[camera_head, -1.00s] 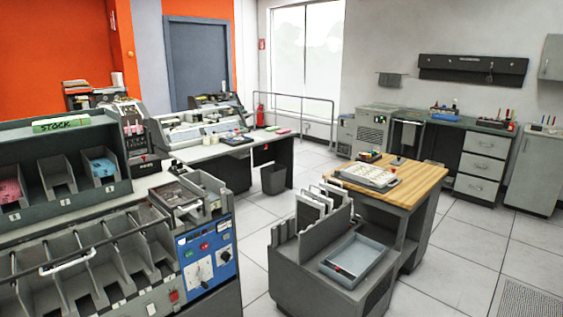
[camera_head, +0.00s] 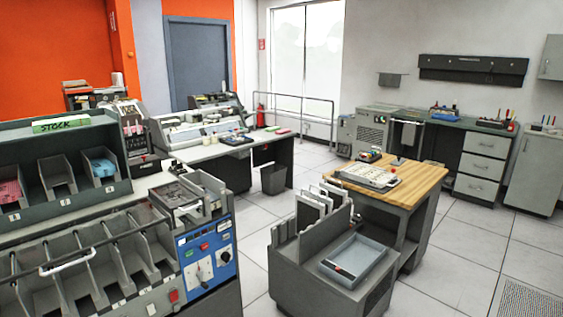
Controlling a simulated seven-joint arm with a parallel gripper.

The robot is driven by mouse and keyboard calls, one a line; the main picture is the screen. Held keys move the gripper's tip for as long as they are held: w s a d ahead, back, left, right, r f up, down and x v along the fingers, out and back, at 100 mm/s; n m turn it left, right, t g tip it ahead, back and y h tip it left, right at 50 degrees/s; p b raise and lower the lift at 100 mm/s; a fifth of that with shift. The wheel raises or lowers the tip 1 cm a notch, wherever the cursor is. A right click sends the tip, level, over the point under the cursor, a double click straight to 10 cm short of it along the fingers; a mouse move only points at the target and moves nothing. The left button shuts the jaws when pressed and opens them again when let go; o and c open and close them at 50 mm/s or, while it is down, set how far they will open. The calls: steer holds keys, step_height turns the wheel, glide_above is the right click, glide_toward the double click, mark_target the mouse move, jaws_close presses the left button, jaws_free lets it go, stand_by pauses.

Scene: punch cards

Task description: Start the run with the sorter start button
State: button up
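The sorter (camera_head: 110,245) fills the lower left of the head view, a grey machine with a row of slanted pockets. On its right end is a blue control panel (camera_head: 222,258) with dials, a small green button (camera_head: 187,253) and a small red button (camera_head: 204,246). A larger red button (camera_head: 173,296) sits on the grey front strip left of the panel. The labels are too small to read, so I cannot tell which is the start button. My gripper is not in view.
A stock rack (camera_head: 60,125) with pink and blue cards stands behind the sorter. A grey cart (camera_head: 335,283) with a tray and a wooden-topped table (camera_head: 425,183) stand right of it. Tiled floor (camera_head: 460,275) is open at the right and between sorter and cart.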

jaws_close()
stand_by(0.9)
